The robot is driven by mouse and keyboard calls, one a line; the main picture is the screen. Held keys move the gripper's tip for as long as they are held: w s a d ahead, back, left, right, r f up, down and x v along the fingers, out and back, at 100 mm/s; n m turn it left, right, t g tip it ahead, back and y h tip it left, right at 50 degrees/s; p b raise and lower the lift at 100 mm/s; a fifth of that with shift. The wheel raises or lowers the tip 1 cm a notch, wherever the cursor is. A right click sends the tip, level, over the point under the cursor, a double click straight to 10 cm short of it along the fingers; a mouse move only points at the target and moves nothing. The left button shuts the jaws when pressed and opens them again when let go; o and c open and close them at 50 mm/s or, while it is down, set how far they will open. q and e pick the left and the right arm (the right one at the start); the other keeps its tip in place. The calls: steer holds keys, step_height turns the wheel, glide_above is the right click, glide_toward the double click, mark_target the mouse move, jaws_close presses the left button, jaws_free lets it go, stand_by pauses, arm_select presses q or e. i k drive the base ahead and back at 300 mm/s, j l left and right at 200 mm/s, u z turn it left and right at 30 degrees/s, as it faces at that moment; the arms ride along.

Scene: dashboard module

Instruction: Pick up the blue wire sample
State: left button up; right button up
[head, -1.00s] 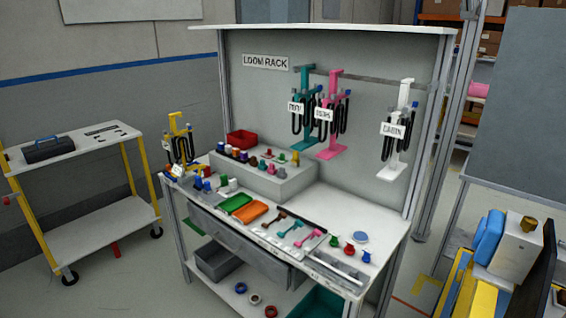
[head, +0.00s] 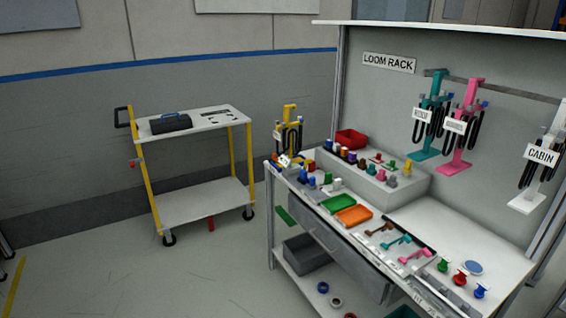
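Several small blue items show, and I cannot tell which is the blue wire sample. A blue spool-like piece (head: 480,291) stands at the right front of the white workbench (head: 425,212), beside a red and a green one. Small blue pieces (head: 327,178) stand near the bench's left end. A blue ring (head: 323,287) lies on the bench's lower shelf. Neither of my grippers is in view.
A green tray (head: 338,202) and an orange tray (head: 354,215) lie on the bench. A red bin (head: 352,138) sits at its back. A yellow-framed cart (head: 205,197) with a dark toolbox (head: 170,123) stands left. Open floor lies in front.

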mark_target(303, 176)
steer(key=i+j+z, duration=0.45)
steer(key=i+j, duration=0.45)
steer(key=i, duration=0.1)
